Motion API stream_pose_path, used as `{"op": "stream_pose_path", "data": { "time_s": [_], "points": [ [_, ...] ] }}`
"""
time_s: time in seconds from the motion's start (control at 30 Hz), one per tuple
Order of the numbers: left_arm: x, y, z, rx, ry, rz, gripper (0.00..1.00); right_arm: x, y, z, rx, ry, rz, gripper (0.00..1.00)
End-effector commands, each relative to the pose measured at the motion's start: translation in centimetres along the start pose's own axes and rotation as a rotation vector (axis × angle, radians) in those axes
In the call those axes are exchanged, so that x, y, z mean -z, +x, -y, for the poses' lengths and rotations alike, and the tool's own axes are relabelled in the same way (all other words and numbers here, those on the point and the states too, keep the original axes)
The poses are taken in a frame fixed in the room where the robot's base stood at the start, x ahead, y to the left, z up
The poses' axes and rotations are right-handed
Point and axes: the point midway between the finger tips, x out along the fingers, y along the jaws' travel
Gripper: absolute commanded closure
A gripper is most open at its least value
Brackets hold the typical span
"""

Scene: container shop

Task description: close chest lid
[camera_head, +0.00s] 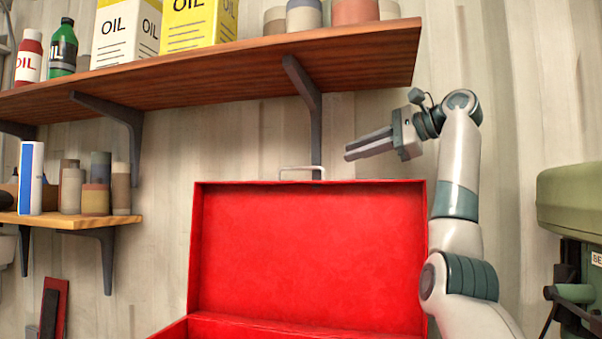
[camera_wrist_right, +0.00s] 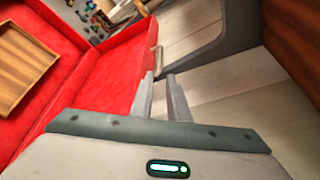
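The red chest's lid (camera_head: 310,255) stands raised and open in the head view, its red inside facing me. A pale handle (camera_head: 302,169) sticks up from the lid's top edge. My right gripper (camera_head: 347,152) is above the lid's top right part, pointing left, to the right of the handle and apart from it. In the right wrist view the two fingers (camera_wrist_right: 161,75) show a narrow empty gap, with the handle (camera_wrist_right: 156,58) just beyond the tips. The chest's lower body is mostly cut off in the head view. My left gripper is not in view.
A wooden shelf (camera_head: 230,65) with cans and oil containers hangs above the lid; its dark bracket (camera_head: 303,95) comes down behind the handle. A lower shelf (camera_head: 70,221) is at left. A green machine (camera_head: 570,205) stands at right. A wooden tray (camera_wrist_right: 22,65) lies in the chest.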

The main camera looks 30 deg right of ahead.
Motion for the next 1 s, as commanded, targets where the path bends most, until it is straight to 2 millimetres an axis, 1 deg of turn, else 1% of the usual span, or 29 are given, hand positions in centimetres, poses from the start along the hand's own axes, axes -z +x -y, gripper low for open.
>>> {"op": "stream_pose_path", "data": {
  "time_s": [0.37,0.57,0.77,0.87,1.0],
  "points": [
    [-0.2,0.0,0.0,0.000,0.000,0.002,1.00,-0.1,-0.1,0.0,0.001,0.000,0.001,0.85],
    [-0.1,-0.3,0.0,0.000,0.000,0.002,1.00,-0.1,0.5,0.1,0.000,0.000,0.001,0.85],
    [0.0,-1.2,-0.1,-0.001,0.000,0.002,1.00,-0.2,2.3,0.2,-0.002,-0.001,0.001,0.85],
    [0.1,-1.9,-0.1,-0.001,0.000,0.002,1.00,-0.3,3.8,0.2,-0.002,-0.001,0.001,0.85],
    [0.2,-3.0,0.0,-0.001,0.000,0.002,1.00,-0.3,6.2,0.2,-0.003,0.001,0.000,0.85]
  ]
}}
